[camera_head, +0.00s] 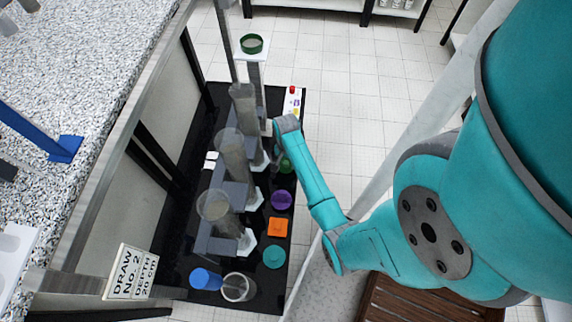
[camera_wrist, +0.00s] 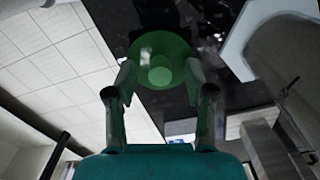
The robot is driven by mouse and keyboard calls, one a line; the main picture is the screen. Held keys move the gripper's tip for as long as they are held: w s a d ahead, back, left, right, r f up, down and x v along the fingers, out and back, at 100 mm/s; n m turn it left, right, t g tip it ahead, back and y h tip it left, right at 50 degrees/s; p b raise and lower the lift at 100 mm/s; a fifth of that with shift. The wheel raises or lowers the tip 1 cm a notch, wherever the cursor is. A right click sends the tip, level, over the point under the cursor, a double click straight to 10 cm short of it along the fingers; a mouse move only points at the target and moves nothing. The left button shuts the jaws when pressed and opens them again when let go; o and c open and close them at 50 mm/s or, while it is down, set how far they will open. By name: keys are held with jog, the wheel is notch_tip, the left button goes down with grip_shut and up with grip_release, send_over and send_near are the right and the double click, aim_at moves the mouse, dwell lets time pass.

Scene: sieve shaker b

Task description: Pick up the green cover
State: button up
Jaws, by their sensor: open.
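The green cover (camera_wrist: 151,45) is a round disc with a raised round knob in its middle, lying on the black surface. In the wrist view it lies ahead of my gripper (camera_wrist: 160,76), whose two fingers are spread apart on either side of the knob in the picture. The fingers overlap the disc's near edge in view; I cannot tell how far above it they are. In the head view the green cover (camera_head: 287,166) shows small beside my wrist, partly hidden by my arm. My fingers are not clear there.
Purple (camera_head: 281,200), orange (camera_head: 278,228) and teal (camera_head: 274,257) covers lie in a row on the black base (camera_head: 180,245). Clear cylinders (camera_head: 231,150) stand left of the row. A blue cup (camera_head: 206,279) and a glass jar (camera_head: 238,287) are in front. A green-rimmed dish (camera_head: 251,43) is at the back.

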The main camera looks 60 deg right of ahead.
jog(key=shift+f, duration=0.15)
jog(key=c, duration=0.9)
